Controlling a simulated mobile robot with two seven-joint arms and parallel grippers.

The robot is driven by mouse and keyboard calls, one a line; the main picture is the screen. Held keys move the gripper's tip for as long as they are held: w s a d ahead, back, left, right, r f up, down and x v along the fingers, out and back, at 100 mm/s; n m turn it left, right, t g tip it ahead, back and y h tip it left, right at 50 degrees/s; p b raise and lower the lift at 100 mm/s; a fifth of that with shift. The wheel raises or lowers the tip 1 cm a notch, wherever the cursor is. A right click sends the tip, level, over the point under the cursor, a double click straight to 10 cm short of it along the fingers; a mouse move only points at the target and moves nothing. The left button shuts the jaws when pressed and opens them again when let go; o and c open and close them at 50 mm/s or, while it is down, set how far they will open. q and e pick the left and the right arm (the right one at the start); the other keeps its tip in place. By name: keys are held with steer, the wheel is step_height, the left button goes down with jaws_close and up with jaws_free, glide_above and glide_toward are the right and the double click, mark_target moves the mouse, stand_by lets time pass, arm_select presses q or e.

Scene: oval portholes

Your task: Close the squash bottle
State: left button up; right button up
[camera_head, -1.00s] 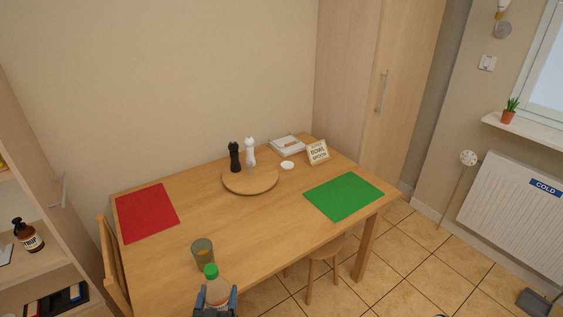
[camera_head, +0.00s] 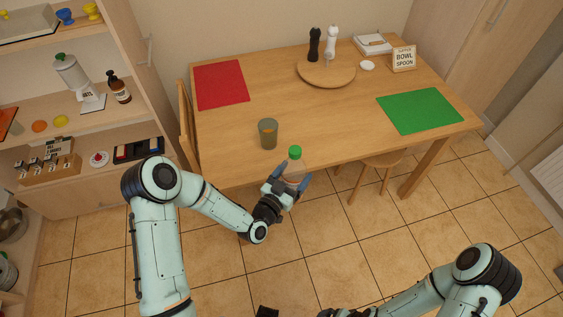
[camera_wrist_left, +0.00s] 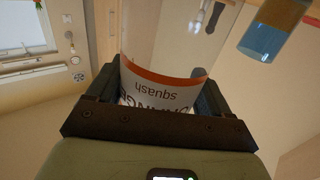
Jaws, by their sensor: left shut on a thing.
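The head view is too small to tell how tightly the cap sits. My left gripper (camera_head: 290,186) is shut around the bottle's body from the front. In the left wrist view the clear bottle (camera_wrist_left: 165,85), with an orange and white label reading "squash", sits between the dark fingers.
A dark glass with orange contents (camera_head: 268,134) stands just left of the bottle. A red mat (camera_head: 221,84), a green mat (camera_head: 420,111) and a round board (camera_head: 340,76) with two mills lie farther back. A stool (camera_head: 377,172) is under the table's front edge.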

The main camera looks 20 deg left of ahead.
arm_select(q)
steer(key=w+d+f+m+g+h, duration=0.1)
steer(key=d+f+m+g+h, duration=0.1)
steer(key=d+m+h, duration=0.3)
steer(key=d+g+h, duration=0.1)
steer(key=d, duration=0.2)
steer(key=shift+w+d+f+g+h, duration=0.15)
steer(key=shift+f+g+h, duration=0.05)
steer(key=shift+g+h, duration=0.1)
